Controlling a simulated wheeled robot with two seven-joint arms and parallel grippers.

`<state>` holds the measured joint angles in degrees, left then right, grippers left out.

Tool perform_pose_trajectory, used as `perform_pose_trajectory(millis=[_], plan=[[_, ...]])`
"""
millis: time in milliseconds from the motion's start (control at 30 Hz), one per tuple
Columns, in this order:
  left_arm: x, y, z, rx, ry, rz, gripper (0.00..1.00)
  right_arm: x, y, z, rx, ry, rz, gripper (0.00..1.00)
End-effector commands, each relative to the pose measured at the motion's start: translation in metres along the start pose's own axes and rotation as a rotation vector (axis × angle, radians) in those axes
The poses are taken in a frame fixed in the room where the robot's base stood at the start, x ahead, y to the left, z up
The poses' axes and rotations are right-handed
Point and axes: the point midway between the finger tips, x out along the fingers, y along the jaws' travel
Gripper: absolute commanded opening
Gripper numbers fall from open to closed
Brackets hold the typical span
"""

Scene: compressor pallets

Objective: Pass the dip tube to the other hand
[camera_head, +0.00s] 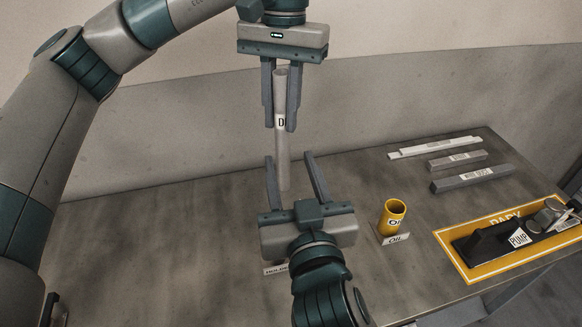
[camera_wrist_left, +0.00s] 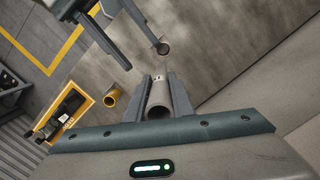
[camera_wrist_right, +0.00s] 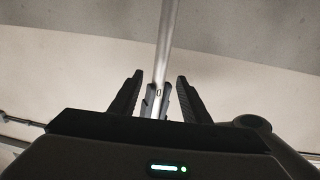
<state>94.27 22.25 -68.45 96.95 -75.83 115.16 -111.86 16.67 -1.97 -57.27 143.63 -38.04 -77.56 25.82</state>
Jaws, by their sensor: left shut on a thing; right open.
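The dip tube (camera_head: 283,160) is a long grey tube with a white label, hanging near upright. My left gripper (camera_head: 280,122) is shut on its upper part; the tube also shows nearly end-on between the left fingers in the left wrist view (camera_wrist_left: 159,101). My right gripper (camera_head: 288,157) is open below, its fingers pointing up. In the head view the tube's lower part shows between the right fingers; neither finger visibly touches it. In the right wrist view the tube (camera_wrist_right: 168,40) lines up with the gap between the fingers; the depth is hard to tell.
A yellow cup (camera_head: 393,217) labelled oil stands on the grey table (camera_head: 150,240), right of my right gripper. Several bars (camera_head: 470,178) lie at the back right. A yellow-bordered mat (camera_head: 459,269) holds a pump (camera_head: 518,238). A holder label (camera_head: 272,270) is partly hidden behind my right gripper.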

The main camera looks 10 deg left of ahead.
Motion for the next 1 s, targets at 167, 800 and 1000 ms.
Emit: perform_pose_trajectory(millis=[167, 800, 1000], plan=[[0.000, 0.000, 0.000, 0.000, 0.000, 0.000, 0.00, 0.001, 0.000, 0.000, -0.001, 0.000, -0.001, 0.43], [0.000, 0.000, 0.000, 0.000, 0.000, 0.000, 0.00, 0.066, 0.000, 0.000, -0.005, 0.000, 0.000, 0.43], [0.000, 0.000, 0.000, 0.000, 0.000, 0.000, 0.00, 0.096, 0.000, 0.000, -0.004, -0.001, 0.000, 0.43]])
